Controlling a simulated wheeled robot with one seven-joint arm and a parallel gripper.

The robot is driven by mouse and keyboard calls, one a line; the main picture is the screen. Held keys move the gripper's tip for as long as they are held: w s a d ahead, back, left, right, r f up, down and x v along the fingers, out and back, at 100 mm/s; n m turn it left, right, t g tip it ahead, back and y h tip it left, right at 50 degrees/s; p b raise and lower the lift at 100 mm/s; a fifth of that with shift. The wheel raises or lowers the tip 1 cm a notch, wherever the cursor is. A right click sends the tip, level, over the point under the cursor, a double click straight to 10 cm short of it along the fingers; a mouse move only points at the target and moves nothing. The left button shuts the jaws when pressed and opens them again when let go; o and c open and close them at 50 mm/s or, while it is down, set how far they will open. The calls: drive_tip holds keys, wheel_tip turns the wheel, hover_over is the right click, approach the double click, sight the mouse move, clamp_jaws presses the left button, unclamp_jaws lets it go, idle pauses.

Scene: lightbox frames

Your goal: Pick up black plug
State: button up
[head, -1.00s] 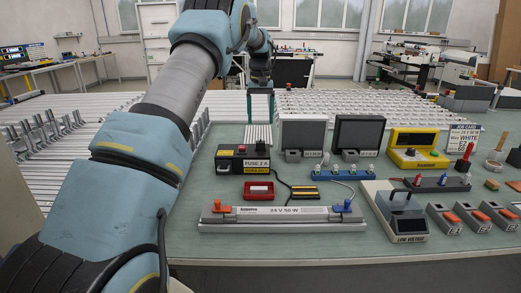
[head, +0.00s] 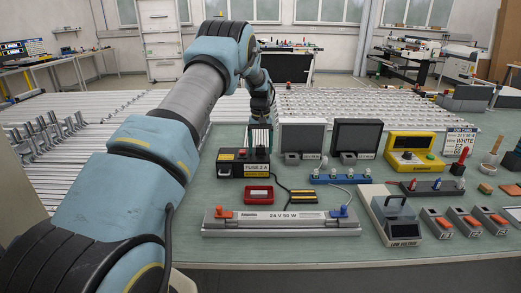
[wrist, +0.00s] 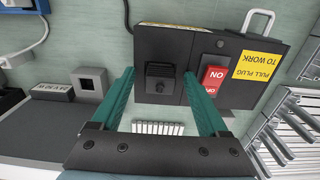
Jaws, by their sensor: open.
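The black plug (wrist: 160,78) is a small ribbed block on top of the black fuse box (wrist: 145,45), seen in the wrist view. My gripper (wrist: 160,74) is open, with one green finger on each side of the plug and visible gaps between. In the head view, my gripper (head: 261,132) points down at the back right of the fuse box (head: 231,169), which reads "FUSE 2 A". The plug is not clear in the head view, where the gripper and box crowd it.
A red rocker switch (wrist: 214,78) and a yellow "PULL PLUG TO WORK" label (wrist: 258,66) are beside the plug. A red tray (head: 258,194) and a long lamp bar (head: 282,229) lie in front.

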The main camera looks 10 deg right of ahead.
clamp_jaws()
idle(0.6)
